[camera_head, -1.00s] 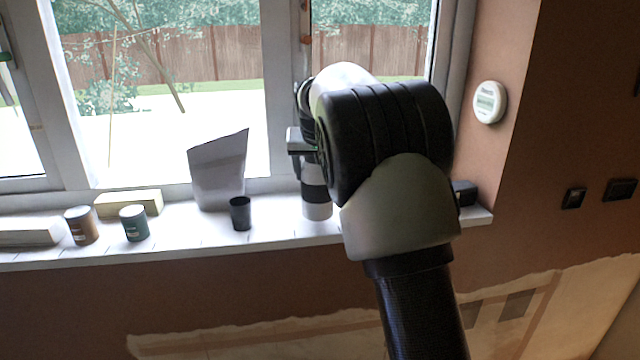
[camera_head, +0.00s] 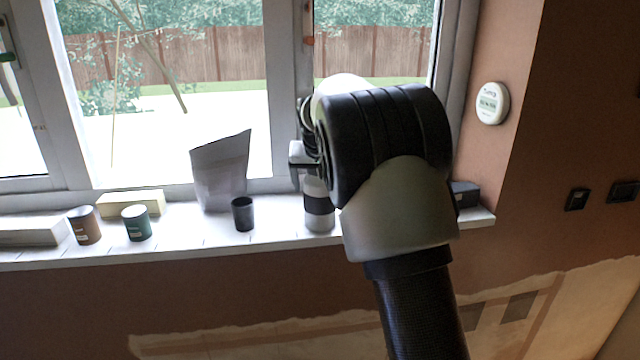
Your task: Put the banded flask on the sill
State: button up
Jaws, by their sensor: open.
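The banded flask (camera_head: 319,222), pale with a dark band round its middle, stands upright on the white window sill (camera_head: 275,232), just right of the dark cup. My arm hides part of its right side and top. My gripper (camera_head: 304,164) is at the flask's upper end, largely hidden behind my dark wrist joint. It is open, with a pale finger part showing to the left of the flask. I cannot tell whether a finger still touches it.
A dark cup (camera_head: 243,214) and a grey pouch (camera_head: 220,172) stand close left of the flask. Farther left are a green tin (camera_head: 136,223), a brown tin (camera_head: 84,226), a yellowish block (camera_head: 130,203) and a pale box (camera_head: 30,232). A black box (camera_head: 464,194) sits at the right end.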

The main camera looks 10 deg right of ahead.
jog(key=v, duration=1.2)
jog(key=s+d+r+y, duration=0.1)
jog(key=s+d, duration=0.1)
jog(key=s, duration=1.6)
jog(key=s+f+n, duration=0.1)
jog(key=s+f, duration=0.4)
jog(key=s, duration=0.5)
jog(key=s+f+n, duration=0.1)
jog(key=s+f, duration=0.3)
jog(key=s, duration=0.6)
jog(key=shift+s+a+f+g+b, duration=0.3)
jog(key=shift+s+f+g+b, duration=0.05)
jog(key=shift+s+g+b, duration=0.05)
